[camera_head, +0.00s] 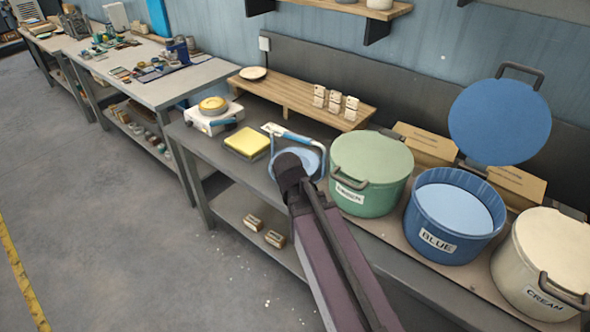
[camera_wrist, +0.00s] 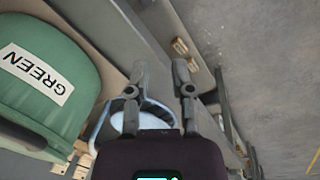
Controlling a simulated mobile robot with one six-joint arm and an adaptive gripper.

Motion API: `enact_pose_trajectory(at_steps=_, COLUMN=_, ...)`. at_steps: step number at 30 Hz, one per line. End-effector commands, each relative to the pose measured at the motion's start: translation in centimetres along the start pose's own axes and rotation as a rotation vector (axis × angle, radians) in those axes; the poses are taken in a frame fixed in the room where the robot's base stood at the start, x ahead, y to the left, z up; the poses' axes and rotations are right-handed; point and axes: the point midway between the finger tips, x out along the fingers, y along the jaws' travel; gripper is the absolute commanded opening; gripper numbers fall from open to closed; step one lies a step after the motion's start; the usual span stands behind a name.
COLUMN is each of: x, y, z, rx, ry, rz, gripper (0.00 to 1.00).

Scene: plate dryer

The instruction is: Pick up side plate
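A small round cream plate (camera_head: 253,73) lies at the left end of the wooden riser. Another round, yellowish piece (camera_head: 213,103) sits on a white device on the bench; I cannot tell which one is the side plate. My gripper (camera_head: 288,162) is over the bench front, just left of the green bucket, well apart from both. In the wrist view its two fingers (camera_wrist: 160,78) are spread with nothing visible between them. Behind them is a pale blue round basin (camera_wrist: 147,119), which also shows beyond my gripper in the head view (camera_head: 312,163).
A green bucket (camera_head: 371,166), a blue bucket (camera_head: 454,222) and a cream bucket (camera_head: 545,262) stand to the right. A raised blue lid (camera_head: 500,122) is above the blue one. A yellow sponge (camera_head: 247,141) and a blue-handled tool (camera_head: 290,134) lie left of the green bucket.

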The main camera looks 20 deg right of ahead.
Motion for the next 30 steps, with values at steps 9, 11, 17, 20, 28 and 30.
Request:
enact_pose_trajectory(at_steps=9, x=4.0, y=-2.3, z=-9.6, rx=-0.165, ry=0.084, rz=0.394, gripper=0.30)
enact_pose_trajectory(at_steps=11, x=4.2, y=-3.1, z=-11.5, rx=-0.199, ry=0.107, rz=0.476, gripper=0.30)
enact_pose_trajectory(at_steps=17, x=3.8, y=-6.6, z=-17.1, rx=-0.300, ry=0.188, rz=0.731, gripper=0.30)
enact_pose_trajectory(at_steps=20, x=3.2, y=-8.2, z=-19.0, rx=-0.337, ry=0.223, rz=0.827, gripper=0.30)
enact_pose_trajectory(at_steps=28, x=1.9, y=-10.5, z=-21.1, rx=-0.379, ry=0.269, rz=0.953, gripper=0.30)
enact_pose_trajectory(at_steps=30, x=1.7, y=-10.6, z=-21.2, rx=-0.381, ry=0.271, rz=0.959, gripper=0.30)
